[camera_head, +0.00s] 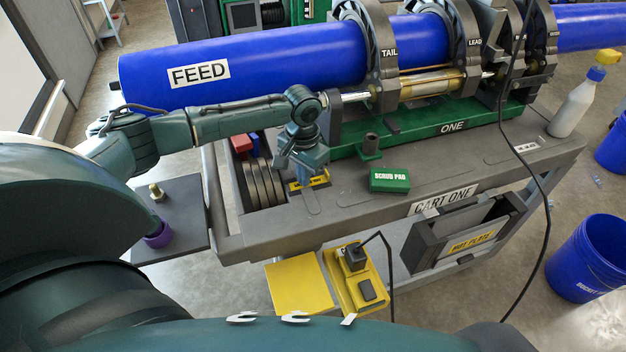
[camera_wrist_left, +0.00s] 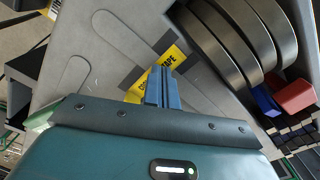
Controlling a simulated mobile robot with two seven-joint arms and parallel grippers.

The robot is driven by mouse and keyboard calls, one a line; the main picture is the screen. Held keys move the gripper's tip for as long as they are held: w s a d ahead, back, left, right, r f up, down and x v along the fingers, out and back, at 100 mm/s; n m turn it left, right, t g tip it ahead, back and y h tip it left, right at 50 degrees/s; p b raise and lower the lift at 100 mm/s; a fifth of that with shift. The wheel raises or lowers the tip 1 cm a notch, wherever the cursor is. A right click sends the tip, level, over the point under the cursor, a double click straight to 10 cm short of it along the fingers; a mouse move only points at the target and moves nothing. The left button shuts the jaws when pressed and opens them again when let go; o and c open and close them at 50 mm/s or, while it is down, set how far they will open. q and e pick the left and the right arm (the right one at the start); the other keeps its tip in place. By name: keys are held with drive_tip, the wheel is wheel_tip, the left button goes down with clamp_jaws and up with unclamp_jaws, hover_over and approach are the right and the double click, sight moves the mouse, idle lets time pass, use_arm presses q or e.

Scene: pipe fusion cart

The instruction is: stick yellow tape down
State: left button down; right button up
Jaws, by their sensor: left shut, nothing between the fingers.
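The yellow tape (camera_head: 308,179) lies on the grey cart top, partly hidden under my left gripper (camera_head: 308,165). In the left wrist view the yellow tape (camera_wrist_left: 170,58) shows black lettering, with part of the word "TAPE" readable, and a dark strip beside it. The blue fingers of my left gripper (camera_wrist_left: 163,88) are shut with nothing between them and sit over the tape's middle. I cannot tell whether the fingertips press on the tape. My right gripper is not in view.
Metal rings (camera_head: 263,182) and red and blue blocks stand left of the tape. A green scrub pad box (camera_head: 389,181) lies to the right on the cart (camera_head: 340,215). The blue FEED pipe (camera_head: 260,62) and its clamps stand behind. A white bottle (camera_head: 574,108) stands far right.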

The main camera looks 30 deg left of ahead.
use_arm(q)
drive_tip(key=shift+r+p, duration=1.4)
drive_tip(key=shift+p, duration=0.3)
drive_tip(key=shift+r+p, duration=0.45)
drive_tip(key=shift+r, duration=1.65)
